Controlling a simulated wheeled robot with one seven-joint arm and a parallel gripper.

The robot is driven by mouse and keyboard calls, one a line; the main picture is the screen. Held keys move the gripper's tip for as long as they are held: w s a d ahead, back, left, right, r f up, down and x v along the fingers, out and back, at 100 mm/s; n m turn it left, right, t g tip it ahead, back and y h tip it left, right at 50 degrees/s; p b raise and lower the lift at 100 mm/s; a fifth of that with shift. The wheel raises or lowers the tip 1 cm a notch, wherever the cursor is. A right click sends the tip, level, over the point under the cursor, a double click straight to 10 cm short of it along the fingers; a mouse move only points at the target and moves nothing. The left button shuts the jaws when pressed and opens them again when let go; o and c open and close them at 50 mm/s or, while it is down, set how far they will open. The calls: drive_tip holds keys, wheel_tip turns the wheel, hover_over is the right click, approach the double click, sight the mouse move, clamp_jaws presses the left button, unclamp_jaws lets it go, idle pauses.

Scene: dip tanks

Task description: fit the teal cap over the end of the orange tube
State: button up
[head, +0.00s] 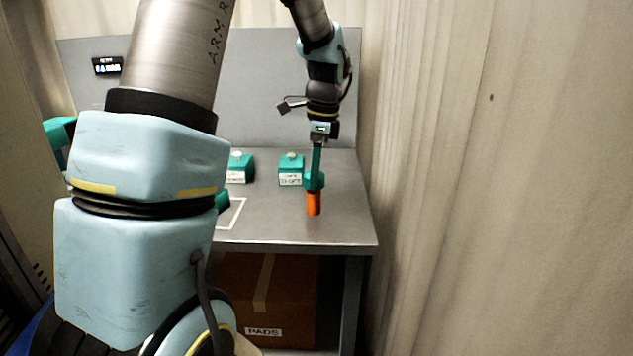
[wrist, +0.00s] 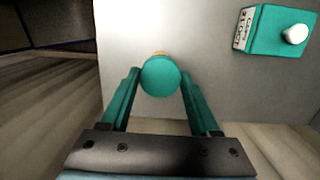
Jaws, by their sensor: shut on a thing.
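My gripper (wrist: 159,98) is shut on the round teal cap (wrist: 160,77), which sits between the teal fingertips in the wrist view. In the head view my gripper (head: 315,180) points down over the right part of the grey table. The orange tube (head: 313,204) stands upright directly below the fingertips, with its upper end hidden by the teal parts. In the wrist view only a sliver of orange (wrist: 159,53) shows past the cap's far edge. I cannot tell how far the cap sits over the tube's end.
Two teal boxes with pale knobs and white labels stand behind on the table (head: 350,228), one (head: 291,170) close left of my gripper, another (head: 240,168) farther left. A white outline (head: 235,213) marks the tabletop. A curtain (head: 500,180) hangs at the right. A cardboard box (head: 290,300) is underneath.

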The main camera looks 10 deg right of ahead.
drive_tip(key=shift+f, duration=1.55)
drive_tip(key=shift+a+f, duration=0.1)
drive_tip(key=shift+f, duration=0.05)
drive_tip(key=o, duration=1.3)
